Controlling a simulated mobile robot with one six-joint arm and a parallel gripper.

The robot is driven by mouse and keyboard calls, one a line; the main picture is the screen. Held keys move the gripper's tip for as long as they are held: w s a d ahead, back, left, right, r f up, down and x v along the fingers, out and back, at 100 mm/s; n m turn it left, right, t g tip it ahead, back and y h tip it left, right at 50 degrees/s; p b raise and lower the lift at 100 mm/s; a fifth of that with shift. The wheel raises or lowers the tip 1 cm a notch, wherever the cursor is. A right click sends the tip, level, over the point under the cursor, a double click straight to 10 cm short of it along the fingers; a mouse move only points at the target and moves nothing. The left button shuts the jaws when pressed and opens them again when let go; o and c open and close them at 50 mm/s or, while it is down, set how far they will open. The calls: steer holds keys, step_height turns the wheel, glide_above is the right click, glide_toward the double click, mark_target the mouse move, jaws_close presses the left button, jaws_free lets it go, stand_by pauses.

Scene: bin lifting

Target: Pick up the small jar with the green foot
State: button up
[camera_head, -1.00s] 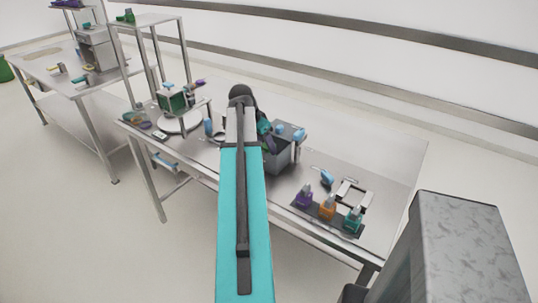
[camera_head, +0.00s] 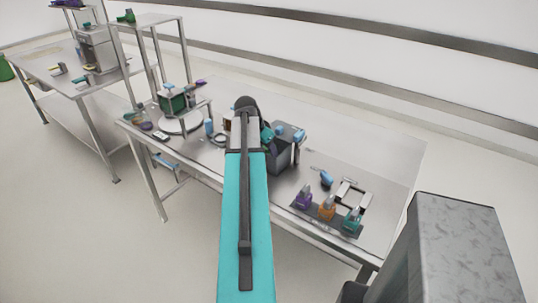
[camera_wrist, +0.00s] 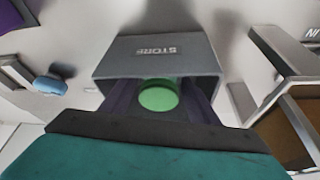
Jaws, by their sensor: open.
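A round green disc (camera_wrist: 158,97) shows in the wrist view inside the grey bin (camera_wrist: 150,50) marked STORE. It looks like the green foot of the jar; the rest of the jar is hidden. My gripper (camera_wrist: 160,90) is open, with one dark finger on each side of the disc and reaching into the bin. I cannot tell whether the fingers touch it. In the head view the bin (camera_head: 287,158) stands mid-table, and my gripper is mostly hidden behind my arm there.
Blue items lie on the bin's far rim. Purple (camera_head: 304,199), orange (camera_head: 327,209) and teal (camera_head: 352,220) bottles stand on a dark mat to the right. A brown-filled metal-edged box (camera_wrist: 290,125) is close on the right in the wrist view. The table's right back is clear.

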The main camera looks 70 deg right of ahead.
steer(key=shift+x, duration=0.95)
steer(key=c, duration=0.9)
steer(key=shift+r, duration=0.15)
step_height(320, 180, up, 18)
steer(key=b, duration=0.3)
steer(key=shift+w, duration=0.1)
stand_by(0.5)
